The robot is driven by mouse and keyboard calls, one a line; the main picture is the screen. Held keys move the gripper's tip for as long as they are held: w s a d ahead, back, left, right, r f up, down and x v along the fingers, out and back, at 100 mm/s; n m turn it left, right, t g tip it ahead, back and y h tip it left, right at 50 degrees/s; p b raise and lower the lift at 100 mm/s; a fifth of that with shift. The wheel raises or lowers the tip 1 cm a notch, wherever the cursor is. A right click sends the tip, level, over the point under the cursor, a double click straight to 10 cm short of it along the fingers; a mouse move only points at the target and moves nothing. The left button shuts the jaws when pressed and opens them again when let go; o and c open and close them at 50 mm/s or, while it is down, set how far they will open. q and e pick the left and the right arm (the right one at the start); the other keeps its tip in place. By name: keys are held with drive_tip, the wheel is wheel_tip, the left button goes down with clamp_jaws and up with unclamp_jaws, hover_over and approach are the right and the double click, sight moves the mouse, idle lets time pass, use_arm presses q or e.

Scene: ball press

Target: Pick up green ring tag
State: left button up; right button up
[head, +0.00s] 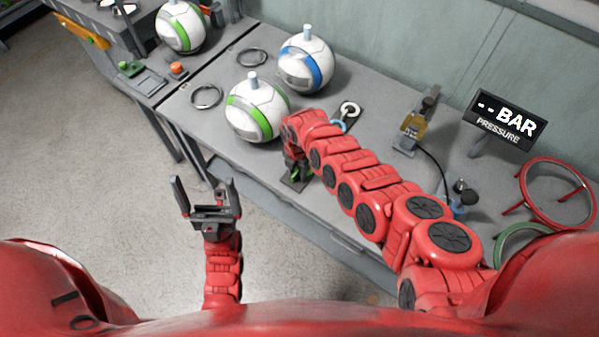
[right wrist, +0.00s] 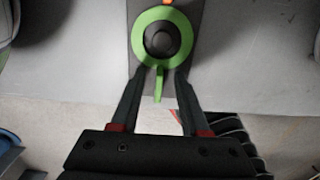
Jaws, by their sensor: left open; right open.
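The green ring tag (right wrist: 136,54) sits around a dark round peg (right wrist: 161,40) on a dark plate, seen in the right wrist view. Its small green tab points down between the fingers of my right gripper (right wrist: 158,78). The fingers are open on either side of the tab; I cannot tell whether they touch it. In the head view the tag (head: 296,175) shows only as a bit of green under my right gripper (head: 293,165), mostly hidden by my arm. My left gripper (head: 205,190) is open and empty, in front of the table over the floor.
White balls with a green band (head: 257,110) and a blue band (head: 305,62) stand on the grey table (head: 385,75). A pressure display (head: 500,120), yellow-bodied device (head: 413,128) and red ring stand (head: 557,160) stand to the right.

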drive_tip(key=shift+f, duration=0.15)
clamp_jaws()
idle(0.5)
